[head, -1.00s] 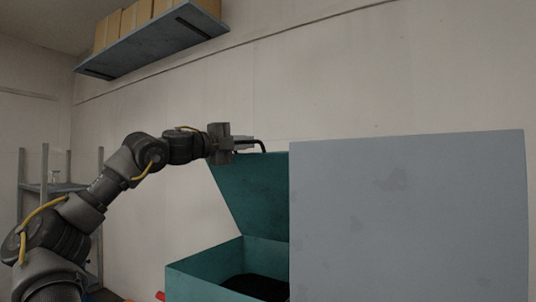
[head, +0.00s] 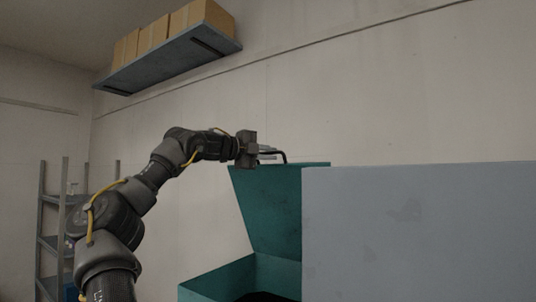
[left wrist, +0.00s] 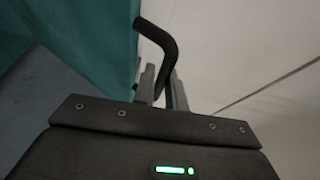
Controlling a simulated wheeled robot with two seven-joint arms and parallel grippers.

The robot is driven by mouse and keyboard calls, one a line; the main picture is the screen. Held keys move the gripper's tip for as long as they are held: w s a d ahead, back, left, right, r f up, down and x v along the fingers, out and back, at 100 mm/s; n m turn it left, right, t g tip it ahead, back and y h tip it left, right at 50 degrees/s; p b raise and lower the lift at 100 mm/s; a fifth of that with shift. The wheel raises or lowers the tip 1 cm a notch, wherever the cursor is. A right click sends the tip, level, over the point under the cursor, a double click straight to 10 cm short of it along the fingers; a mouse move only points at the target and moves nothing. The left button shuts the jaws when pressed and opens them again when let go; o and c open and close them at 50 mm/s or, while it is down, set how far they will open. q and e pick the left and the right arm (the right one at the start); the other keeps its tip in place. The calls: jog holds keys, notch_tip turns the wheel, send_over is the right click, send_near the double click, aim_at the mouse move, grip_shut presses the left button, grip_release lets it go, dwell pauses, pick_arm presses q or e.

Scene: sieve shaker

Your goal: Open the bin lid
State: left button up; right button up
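The teal bin (head: 216,283) stands low in the middle of the head view, its dark inside partly showing. Its teal lid (head: 270,208) is raised, standing steeply above the opening; it also shows in the left wrist view (left wrist: 95,38). A black bent handle (head: 284,156) sits at the lid's top edge. My left gripper (head: 268,153) is at this handle. In the left wrist view the handle (left wrist: 162,45) runs down between the two fingers, which close around it. My right gripper is not in view.
A large grey-blue panel (head: 420,235) hides the right part of the bin and lid. A wall shelf with several cardboard boxes (head: 172,40) hangs at upper left. A grey rack (head: 50,220) stands at far left. Bare wall lies behind the lid.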

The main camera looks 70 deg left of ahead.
pick_arm(q)
jog(key=o, duration=0.3)
jog(key=shift+w, duration=0.1)
jog(key=shift+o, duration=0.2)
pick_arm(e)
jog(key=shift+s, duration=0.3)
pick_arm(q)
jog(key=b+v, duration=0.5)
jog(key=v, duration=0.6)
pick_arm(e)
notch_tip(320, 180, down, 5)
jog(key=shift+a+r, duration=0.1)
